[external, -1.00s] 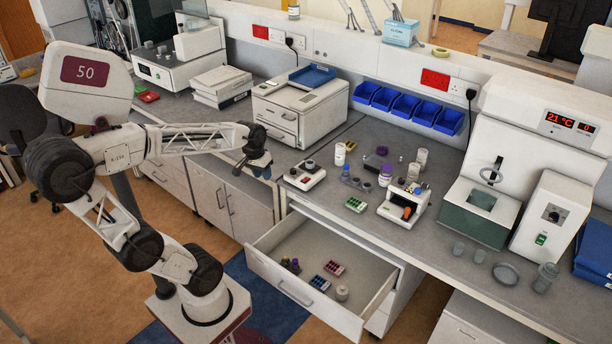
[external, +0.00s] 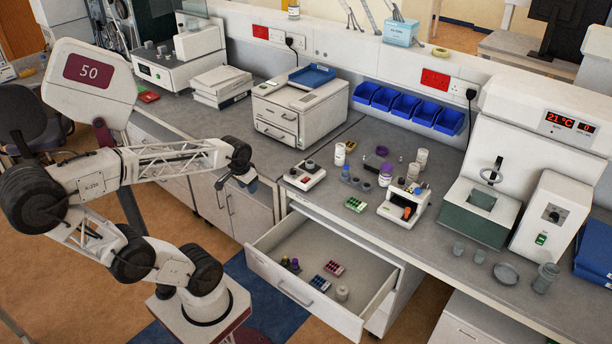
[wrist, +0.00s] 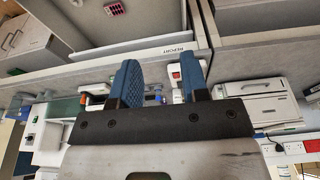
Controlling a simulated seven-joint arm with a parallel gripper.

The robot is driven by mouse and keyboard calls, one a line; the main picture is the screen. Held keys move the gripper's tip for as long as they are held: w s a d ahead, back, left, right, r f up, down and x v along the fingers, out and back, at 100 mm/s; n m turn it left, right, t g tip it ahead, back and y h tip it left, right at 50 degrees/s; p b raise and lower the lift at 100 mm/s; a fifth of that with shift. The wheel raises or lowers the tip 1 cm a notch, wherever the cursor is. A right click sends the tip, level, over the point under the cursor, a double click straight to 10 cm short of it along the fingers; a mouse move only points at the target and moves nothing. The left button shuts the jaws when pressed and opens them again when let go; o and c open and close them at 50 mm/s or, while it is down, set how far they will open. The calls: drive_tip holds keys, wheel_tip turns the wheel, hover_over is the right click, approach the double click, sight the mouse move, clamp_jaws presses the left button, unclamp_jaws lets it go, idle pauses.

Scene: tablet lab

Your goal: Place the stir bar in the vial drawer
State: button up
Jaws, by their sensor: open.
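The drawer (external: 335,316) stands pulled open below the counter, with small racks and vials inside. I cannot make out the stir bar for certain in either view. My gripper (external: 250,186) hangs in front of the cabinets, to the left of the open drawer and above its level. In the wrist view its two blue fingers (wrist: 160,80) are spread apart with nothing held between them. Part of the drawer floor with a pink-red rack (wrist: 115,8) shows at the top of the wrist view.
The right side of the drawer floor has bare room.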

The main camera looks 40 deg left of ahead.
drive_tip(key=w+d+r+m, duration=0.1)
drive_tip(key=w+r+m, duration=0.15)
drive_tip(key=w, duration=0.95)
drive_tip(key=w+d+r+m+g, duration=0.1)
drive_tip(key=w+m, duration=0.2)
drive_tip(key=w, duration=0.9)
drive_tip(key=w+d+r+m, duration=0.2)
drive_tip(key=w+m, duration=0.1)
drive_tip(key=w, duration=0.8)
drive_tip(key=w+d+f+m, duration=0.1)
drive_tip(key=w+f+m, duration=0.2)
drive_tip(key=w+f, duration=0.3)
drive_tip(key=w+d+f+m+g, duration=0.1)
drive_tip(key=w+f, duration=0.5)
drive_tip(key=w, duration=1)
drive_tip(key=w+d+f+m+h, duration=0.1)
drive_tip(key=w+d+f+m, duration=0.2)
drive_tip(key=w, duration=0.9)
wheel_tip(320, 180, down, 4)
drive_tip(key=shift+d+r+m+g, duration=0.2)
drive_tip(key=shift+m+g, duration=0.1)
drive_tip(key=shift+m, duration=0.85)
drive_tip(key=shift+f, duration=0.15)
drive_tip(key=shift+s+d+f, duration=0.1)
drive_tip(key=shift+d+f, duration=0.05)
drive_tip(key=shift+f, duration=1)
drive_tip(key=shift+f, duration=0.1)
